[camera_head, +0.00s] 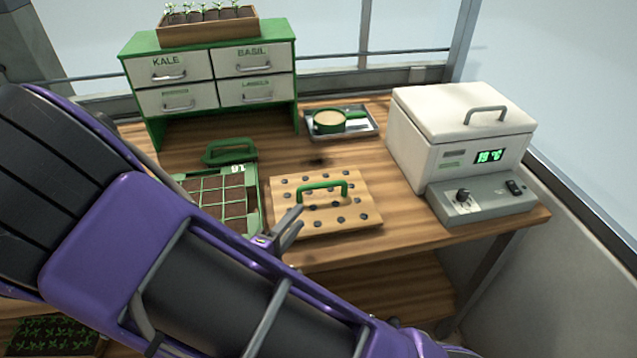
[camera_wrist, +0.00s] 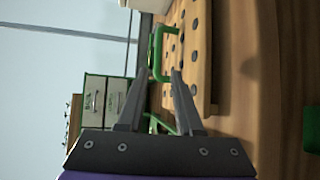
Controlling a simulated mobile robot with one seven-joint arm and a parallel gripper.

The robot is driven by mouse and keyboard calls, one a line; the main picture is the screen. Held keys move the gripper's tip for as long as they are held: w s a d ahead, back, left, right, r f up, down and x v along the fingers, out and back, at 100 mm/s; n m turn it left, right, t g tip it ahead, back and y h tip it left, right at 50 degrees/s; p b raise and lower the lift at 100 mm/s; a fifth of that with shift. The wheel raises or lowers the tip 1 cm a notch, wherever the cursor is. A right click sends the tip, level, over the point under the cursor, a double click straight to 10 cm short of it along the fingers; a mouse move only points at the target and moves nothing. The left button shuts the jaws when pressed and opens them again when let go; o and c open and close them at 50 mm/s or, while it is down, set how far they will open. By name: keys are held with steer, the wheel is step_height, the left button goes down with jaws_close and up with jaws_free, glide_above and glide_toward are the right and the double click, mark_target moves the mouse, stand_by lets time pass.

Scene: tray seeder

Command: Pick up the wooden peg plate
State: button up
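The wooden peg plate (camera_head: 328,208) is a light wooden board with dark holes and a green arched handle (camera_head: 323,187). It lies flat near the front edge of the bench. My gripper (camera_head: 291,222) is at the plate's left front side. In the wrist view the plate (camera_wrist: 201,62) appears turned on its side, with its handle (camera_wrist: 156,54) just beyond the fingertips. My gripper (camera_wrist: 160,72) is open with nothing between the fingers. The fingers point toward the handle but do not appear to hold it.
A seedling tray (camera_head: 252,205) with a green tool (camera_head: 230,150) stands left of the plate. A metal tray (camera_head: 372,126) with a green-handled sieve lies behind. A white heated box (camera_head: 410,150) with a control unit (camera_head: 470,208) stands right. A drawer cabinet (camera_head: 210,50) is at the back left.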

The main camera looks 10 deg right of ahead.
mark_target(324, 184)
steer(key=b+x, duration=0.1)
steer(key=x, duration=1)
steer(key=shift+d+f+b, duration=0.1)
steer(key=shift+b, duration=0.2)
steer(key=shift+w+a+b+x, duration=0.15)
steer(key=shift+b+x, duration=0.05)
steer(key=shift+x, duration=1.3)
steer(key=shift+w+a+b+x, duration=0.1)
steer(key=shift+a+b+x, duration=0.1)
steer(key=shift+x, duration=1.35)
jaws_close()
